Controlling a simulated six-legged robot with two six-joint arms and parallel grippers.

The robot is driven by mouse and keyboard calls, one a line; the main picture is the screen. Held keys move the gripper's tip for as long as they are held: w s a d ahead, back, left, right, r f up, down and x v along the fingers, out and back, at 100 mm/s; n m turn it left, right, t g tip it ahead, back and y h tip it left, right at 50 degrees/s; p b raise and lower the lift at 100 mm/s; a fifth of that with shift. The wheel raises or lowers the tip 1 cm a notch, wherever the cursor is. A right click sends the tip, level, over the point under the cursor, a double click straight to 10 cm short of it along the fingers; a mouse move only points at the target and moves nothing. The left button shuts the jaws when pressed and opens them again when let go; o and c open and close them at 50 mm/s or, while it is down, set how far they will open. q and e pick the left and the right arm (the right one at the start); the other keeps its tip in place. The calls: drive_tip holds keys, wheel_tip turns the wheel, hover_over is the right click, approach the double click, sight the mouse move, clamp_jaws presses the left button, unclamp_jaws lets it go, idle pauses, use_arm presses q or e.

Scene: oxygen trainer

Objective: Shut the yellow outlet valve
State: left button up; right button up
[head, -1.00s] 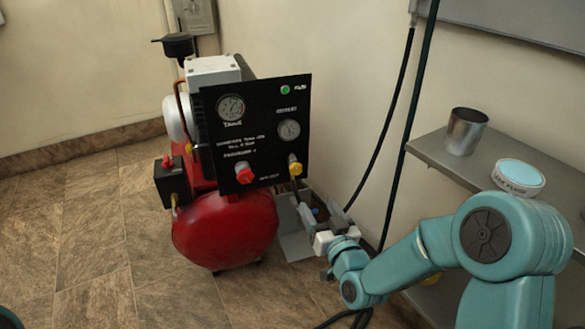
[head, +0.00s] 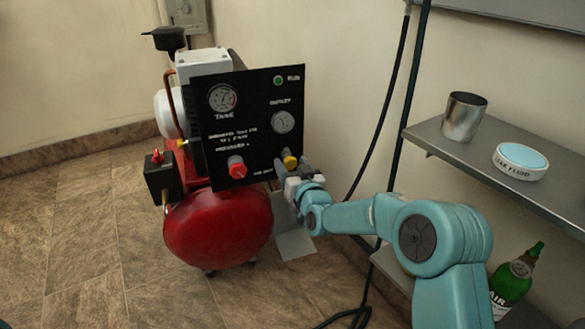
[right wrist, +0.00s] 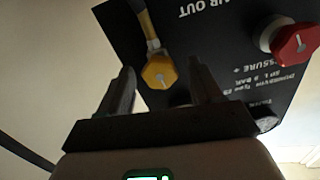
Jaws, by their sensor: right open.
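The yellow outlet valve (head: 289,160) is a small knob at the lower right of the black panel (head: 240,90), below the outlet gauge (head: 283,122). In the right wrist view the yellow valve (right wrist: 160,72) has a pale pointer mark and a hose fitting beside it. My right gripper (head: 294,175) is open, just below and to the right of the valve in the head view. In the right wrist view its two fingers (right wrist: 160,85) stand on either side of the valve's line, apart from it as far as I can tell. My left gripper is not in view.
A red knob (head: 237,168) sits left of the yellow valve on the panel, above the red tank (head: 220,228). A grey shelf (head: 490,163) at right holds a metal cup (head: 464,117) and a round tub (head: 521,161). A green bottle (head: 515,280) stands below. Dark hoses hang by the wall.

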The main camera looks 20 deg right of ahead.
drive_tip(key=c, duration=1.1)
drive_tip(key=shift+o, duration=0.2)
drive_tip(key=shift+m, duration=0.8)
drive_tip(key=o, duration=1.1)
drive_tip(key=shift+c, duration=0.2)
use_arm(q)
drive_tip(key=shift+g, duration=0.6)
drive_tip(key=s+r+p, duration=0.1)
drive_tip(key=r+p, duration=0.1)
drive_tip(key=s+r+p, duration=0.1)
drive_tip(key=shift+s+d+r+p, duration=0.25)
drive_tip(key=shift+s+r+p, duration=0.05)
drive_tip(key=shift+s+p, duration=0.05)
use_arm(e)
drive_tip(key=s, duration=1.6)
drive_tip(key=shift+s+d, duration=0.2)
drive_tip(key=shift+d, duration=0.05)
